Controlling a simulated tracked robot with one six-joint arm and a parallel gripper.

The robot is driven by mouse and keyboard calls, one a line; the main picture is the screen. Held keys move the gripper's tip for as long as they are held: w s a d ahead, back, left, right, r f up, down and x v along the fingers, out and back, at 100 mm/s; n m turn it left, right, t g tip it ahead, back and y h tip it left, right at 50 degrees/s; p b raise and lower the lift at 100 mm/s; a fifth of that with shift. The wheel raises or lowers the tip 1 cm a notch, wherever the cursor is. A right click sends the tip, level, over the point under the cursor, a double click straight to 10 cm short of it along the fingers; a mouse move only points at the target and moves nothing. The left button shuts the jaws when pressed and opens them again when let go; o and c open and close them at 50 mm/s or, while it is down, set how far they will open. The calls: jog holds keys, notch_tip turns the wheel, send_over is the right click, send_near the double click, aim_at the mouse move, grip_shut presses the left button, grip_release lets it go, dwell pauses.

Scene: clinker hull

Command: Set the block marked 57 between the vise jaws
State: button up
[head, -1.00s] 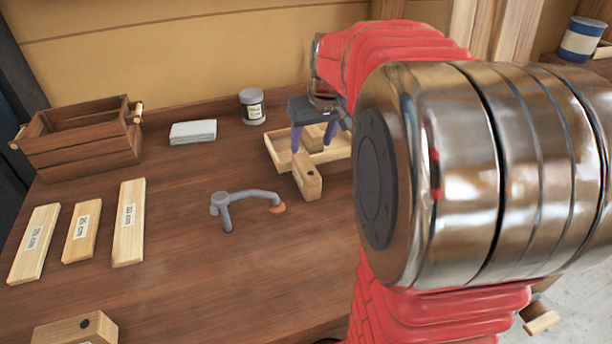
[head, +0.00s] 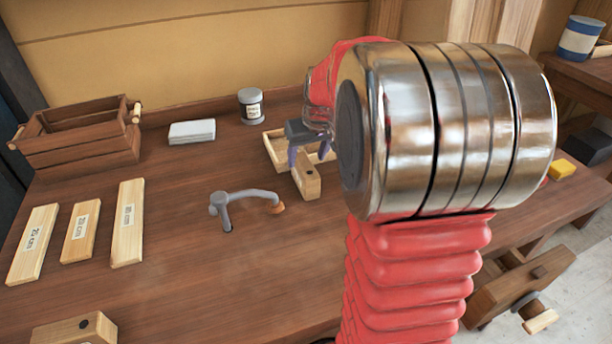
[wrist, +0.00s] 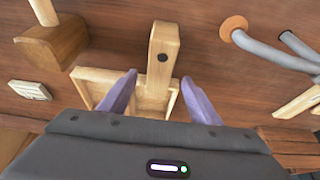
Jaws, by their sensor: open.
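A pale wooden block with a dark round spot (head: 310,184) lies at the front of a shallow wooden tray (head: 275,152). It also shows in the wrist view (wrist: 162,38). No number on it is legible. My gripper (head: 306,158) is open just above its rear part. In the wrist view my gripper (wrist: 159,76) has one purple finger on each side of the block, apart from it. A similar spotted block (head: 75,328) lies at the bottom left, its marking unseen. A wooden vise (head: 515,288) is at the bench's front right, partly hidden by my arm.
A grey bent holdfast (head: 225,205) stands left of the tray. A mallet (wrist: 50,45) is near the tray. The bench's front middle is clear.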

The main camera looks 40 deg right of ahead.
aim_at(305, 165)
jog(key=shift+x, duration=1.8)
jog(key=shift+c, duration=0.5)
grip_shut()
